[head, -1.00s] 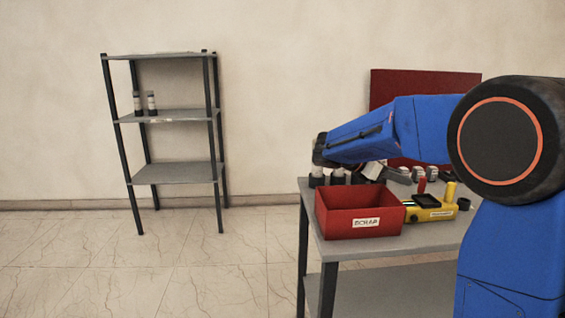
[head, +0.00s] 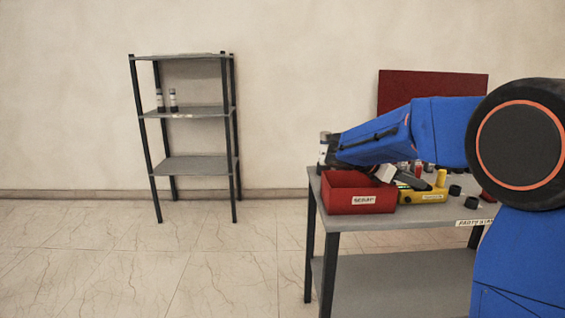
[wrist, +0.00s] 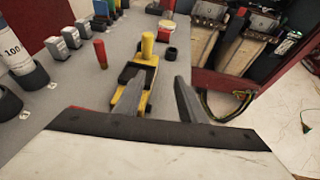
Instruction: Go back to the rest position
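My gripper (wrist: 158,100) is at the bottom middle of the wrist view, its two grey fingers apart with nothing visible held between them. Beyond the fingers, a yellow device (wrist: 141,76) with a black top lies on the grey table. In the head view my blue arm reaches left over the table, and the gripper (head: 408,182) hangs below its far end beside the yellow device (head: 420,196). The gripper is small and partly unclear there.
A red scrap box (head: 360,194) stands at the front left of the table (head: 400,221). A white cylinder (wrist: 17,50), grey blocks (wrist: 61,46) and a red cylinder (wrist: 100,53) stand near the gripper. A red cabinet (wrist: 205,77) is beyond. A shelf (head: 190,165) stands left; floor between is clear.

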